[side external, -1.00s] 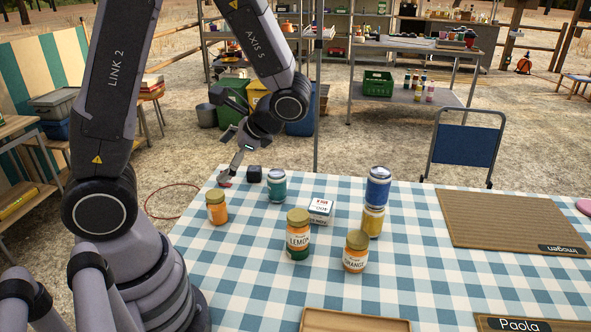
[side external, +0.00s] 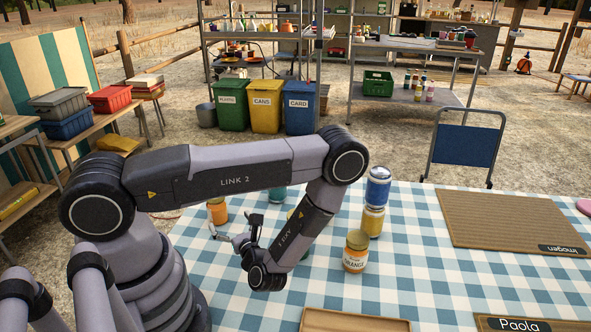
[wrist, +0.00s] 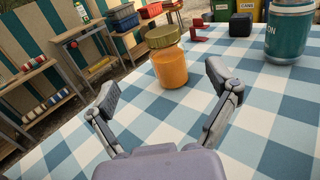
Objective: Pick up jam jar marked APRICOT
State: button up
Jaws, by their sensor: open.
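An orange jar with a gold lid (wrist: 170,68) stands upright ahead of my gripper in the wrist view, roughly in line with the gap between the fingers. In the side view this jar (side external: 217,211) is at the table's left; no label text shows on it. My gripper (wrist: 162,86) is open and empty, with its fingers short of the jar; it also shows in the side view (side external: 240,229). A second jar, labelled ORANGE (side external: 355,254), stands right of my arm. I cannot read APRICOT on any jar.
A teal can (wrist: 289,38) stands to the right, with a black cube (wrist: 240,25) and a red object (wrist: 200,31) behind. A blue can (side external: 378,187) is stacked on a yellow can (side external: 373,221). A wooden tray (side external: 355,321) lies at the front.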

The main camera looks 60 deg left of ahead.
aim_at(218, 199)
jog(key=a, duration=0.6)
jog(key=shift+w+a+r, duration=0.1)
jog(key=shift+w+a, duration=0.05)
jog(key=shift+a, duration=0.85)
jog(key=shift+w+a+r, duration=0.1)
jog(key=shift+w+a, duration=0.1)
jog(key=shift+a, duration=0.8)
jog(key=shift+w+a, duration=0.15)
jog(key=shift+a, duration=0.85)
jog(key=c, duration=1.4)
